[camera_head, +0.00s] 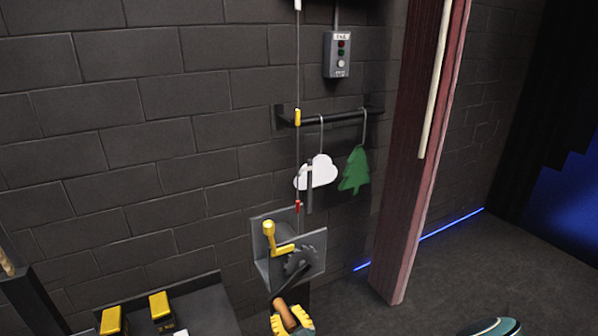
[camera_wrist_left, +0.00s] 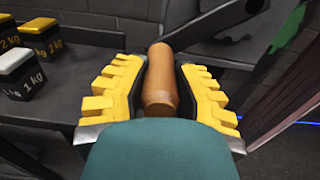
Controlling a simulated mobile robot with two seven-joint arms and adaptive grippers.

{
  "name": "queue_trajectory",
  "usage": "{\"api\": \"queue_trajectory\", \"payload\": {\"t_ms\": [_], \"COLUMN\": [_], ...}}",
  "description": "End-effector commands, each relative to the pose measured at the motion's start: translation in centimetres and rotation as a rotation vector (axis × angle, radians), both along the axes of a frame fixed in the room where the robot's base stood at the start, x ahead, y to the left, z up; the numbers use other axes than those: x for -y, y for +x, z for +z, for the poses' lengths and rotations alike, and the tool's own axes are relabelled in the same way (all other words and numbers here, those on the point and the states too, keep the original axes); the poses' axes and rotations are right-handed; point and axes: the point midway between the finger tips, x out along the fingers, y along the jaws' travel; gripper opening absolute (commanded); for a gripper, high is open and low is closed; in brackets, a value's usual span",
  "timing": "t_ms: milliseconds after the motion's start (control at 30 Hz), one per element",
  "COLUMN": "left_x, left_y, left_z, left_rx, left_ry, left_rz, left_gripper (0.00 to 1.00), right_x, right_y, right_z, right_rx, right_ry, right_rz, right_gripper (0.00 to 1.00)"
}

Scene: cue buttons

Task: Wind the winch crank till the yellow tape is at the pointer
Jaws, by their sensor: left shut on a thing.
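The winch (camera_head: 262,262) is a grey bracket on the brick wall with a dark toothed wheel (camera_head: 300,260) and a yellow-knobbed lever (camera_head: 269,232). Its crank arm (camera_head: 292,282) points down to a wooden handle (camera_wrist_left: 162,75). My left gripper (camera_head: 290,320) is shut on this handle, with a yellow finger on each side. A thin vertical line above the winch carries the yellow tape (camera_head: 297,117), level with the dark wall rail. Red tape (camera_head: 297,206) is lower, just above the winch. I cannot clearly tell which part is the pointer. My right gripper is out of view.
A white cloud (camera_head: 322,172) and a green tree (camera_head: 354,171) hang from the rail (camera_head: 340,119). A button box (camera_head: 338,54) is above. Yellow-topped weights (camera_head: 160,305) stand on a dark bench at lower left. A reddish curtain-like upright (camera_head: 420,150) stands right.

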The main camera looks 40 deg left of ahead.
Motion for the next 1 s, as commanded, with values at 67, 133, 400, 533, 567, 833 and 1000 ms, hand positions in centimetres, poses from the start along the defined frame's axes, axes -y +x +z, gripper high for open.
{"api": "queue_trajectory", "payload": {"t_ms": [67, 133, 400, 533, 567, 833, 1000], "left_x": [-0.3, -0.4, -0.4, -0.4, -0.5, -0.9, -1.0], "left_y": [-0.4, -0.6, -0.7, -0.7, -0.8, -1.7, -2.1], "left_z": [1.2, 1.3, 1.1, 1.5, 1.7, 5.5, 6.5], "left_rx": [0.006, 0.008, 0.009, 0.007, 0.007, 0.009, 0.008], "left_ry": [0.010, 0.010, 0.008, 0.007, 0.007, 0.008, 0.007], "left_rz": [-0.003, -0.003, -0.004, -0.004, -0.003, -0.006, -0.006], "left_gripper": [0.00, 0.00, 0.00, 0.00, 0.00, 0.00, 0.00], "right_x": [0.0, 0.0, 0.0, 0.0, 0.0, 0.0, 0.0], "right_y": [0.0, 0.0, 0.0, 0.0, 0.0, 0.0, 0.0], "right_z": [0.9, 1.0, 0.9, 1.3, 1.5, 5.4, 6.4], "right_rx": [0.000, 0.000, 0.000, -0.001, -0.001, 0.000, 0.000], "right_ry": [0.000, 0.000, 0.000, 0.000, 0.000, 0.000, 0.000], "right_rz": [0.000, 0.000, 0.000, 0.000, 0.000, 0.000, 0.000], "right_gripper": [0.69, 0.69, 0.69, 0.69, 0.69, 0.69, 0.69]}}
